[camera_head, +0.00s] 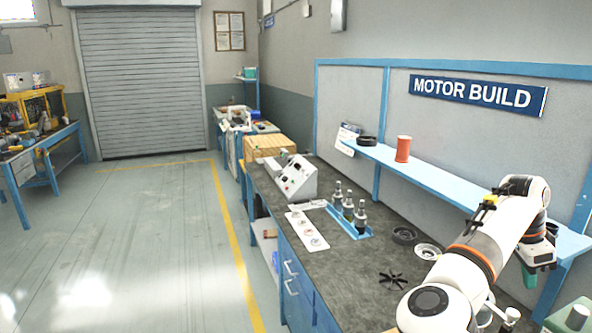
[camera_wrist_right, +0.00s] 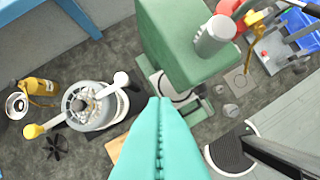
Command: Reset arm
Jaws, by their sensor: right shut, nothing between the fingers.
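My right arm enters the head view at the lower right, over the bench. Its gripper (camera_head: 530,279) hangs near the blue shelf's right end, partly hidden by the wrist. In the right wrist view the teal fingers (camera_wrist_right: 165,140) are pressed together with nothing between them. They are above the bench, beside a green block-shaped fixture (camera_wrist_right: 185,45) with a grey cylinder on top. My left gripper is in neither view.
The grey bench (camera_head: 345,268) holds a black fan wheel (camera_head: 392,280), dark and pale rings, and a blue bottle rack (camera_head: 348,220). A motor-like part (camera_wrist_right: 95,105) lies left of the fingers. Floor left is open.

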